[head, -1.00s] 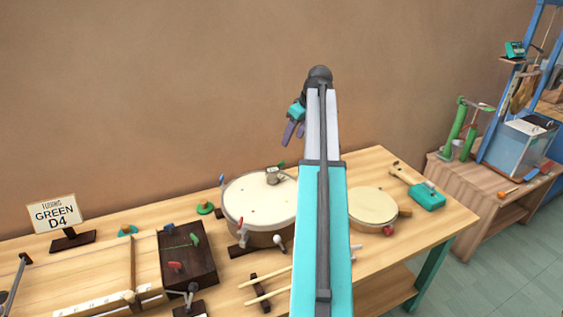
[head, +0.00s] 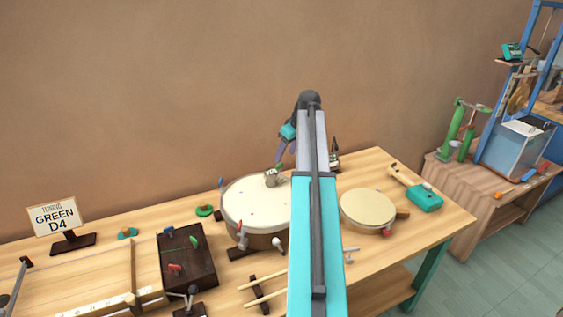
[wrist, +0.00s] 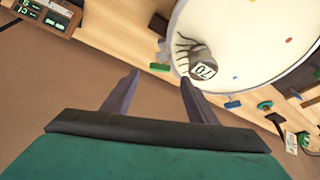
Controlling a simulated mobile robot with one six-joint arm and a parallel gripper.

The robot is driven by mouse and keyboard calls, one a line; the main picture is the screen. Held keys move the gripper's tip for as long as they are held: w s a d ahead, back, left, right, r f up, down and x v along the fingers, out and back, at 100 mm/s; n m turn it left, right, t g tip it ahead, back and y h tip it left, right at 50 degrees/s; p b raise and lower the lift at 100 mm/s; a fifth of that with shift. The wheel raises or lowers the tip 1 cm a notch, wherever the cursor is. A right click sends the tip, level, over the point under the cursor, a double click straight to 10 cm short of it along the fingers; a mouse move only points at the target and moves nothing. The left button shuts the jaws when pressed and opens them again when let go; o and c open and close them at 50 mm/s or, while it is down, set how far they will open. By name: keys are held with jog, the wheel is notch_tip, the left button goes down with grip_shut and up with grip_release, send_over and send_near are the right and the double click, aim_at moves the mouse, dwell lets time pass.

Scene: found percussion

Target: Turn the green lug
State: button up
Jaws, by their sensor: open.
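The round cream drum (head: 255,212) stands on the wooden bench. The green lug (head: 279,166) is at its back rim, just under my gripper (head: 282,155). In the wrist view the green lug (wrist: 158,67) shows at the drum's edge, in line with the gap between my open fingertips (wrist: 160,78). The fingers look empty; I cannot tell how far the lug is beyond them. A small grey device with a display (wrist: 204,72) sits on the drum by the rim, right of the fingers. A sign (head: 56,217) reads "TUNING GREEN D4".
A blue lug (head: 221,183) and a white lug (head: 276,243) stand at the drum's rim. A smaller drum (head: 368,208) stands to the right. The wall is behind the bench.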

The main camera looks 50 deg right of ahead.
aim_at(280, 166)
jog(key=shift+p+x, duration=0.6)
jog(key=shift+x, duration=2.55)
jog(key=shift+c, duration=0.4)
jog(key=c, duration=1)
jog(key=shift+m, duration=0.3)
